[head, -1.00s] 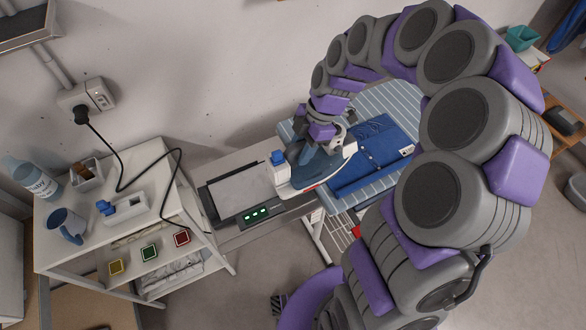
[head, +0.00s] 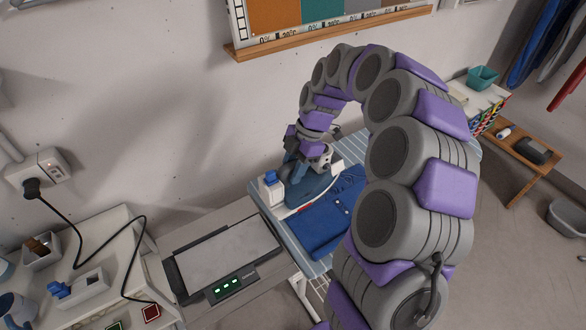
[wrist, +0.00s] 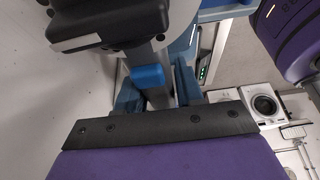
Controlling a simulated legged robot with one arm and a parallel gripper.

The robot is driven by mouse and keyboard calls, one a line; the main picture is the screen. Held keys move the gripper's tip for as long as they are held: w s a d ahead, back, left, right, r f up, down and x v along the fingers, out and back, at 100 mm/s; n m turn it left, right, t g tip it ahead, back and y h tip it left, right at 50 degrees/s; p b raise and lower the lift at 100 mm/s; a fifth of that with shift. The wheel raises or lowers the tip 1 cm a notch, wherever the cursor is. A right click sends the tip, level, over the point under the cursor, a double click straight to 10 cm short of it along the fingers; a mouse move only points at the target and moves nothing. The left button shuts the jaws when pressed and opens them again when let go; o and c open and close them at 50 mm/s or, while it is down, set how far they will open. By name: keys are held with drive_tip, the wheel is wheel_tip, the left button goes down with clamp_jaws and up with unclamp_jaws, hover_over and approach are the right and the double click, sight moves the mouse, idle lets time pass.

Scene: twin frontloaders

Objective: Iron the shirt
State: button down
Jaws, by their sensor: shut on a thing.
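A folded blue shirt (head: 320,228) lies on the blue-striped ironing board (head: 262,207), partly hidden behind my arm. My gripper (head: 312,166) is shut on the iron (head: 303,190), which is blue and white with a blue cap at its left end. The iron is over the board's left part, at the upper-left edge of the shirt. I cannot tell whether its sole touches the cloth. In the wrist view, a grey bar with a blue block, seemingly part of the iron (wrist: 148,76), shows close up.
A flat plate station (head: 222,255) with green lights stands left of the board. A white shelf unit (head: 75,255) with a mug and a wall socket (head: 38,168) with a cable are at left. A wooden bench (head: 530,155) and grey basin (head: 570,217) are at right.

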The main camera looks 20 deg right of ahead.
drive_tip(key=shift+d+f+b, duration=0.25)
drive_tip(key=shift+f+b, duration=0.25)
drive_tip(key=shift+f, duration=0.4)
drive_tip(key=shift+a+f+b, duration=0.1)
drive_tip(key=shift+f+b, duration=0.5)
drive_tip(key=shift+f, duration=1.4)
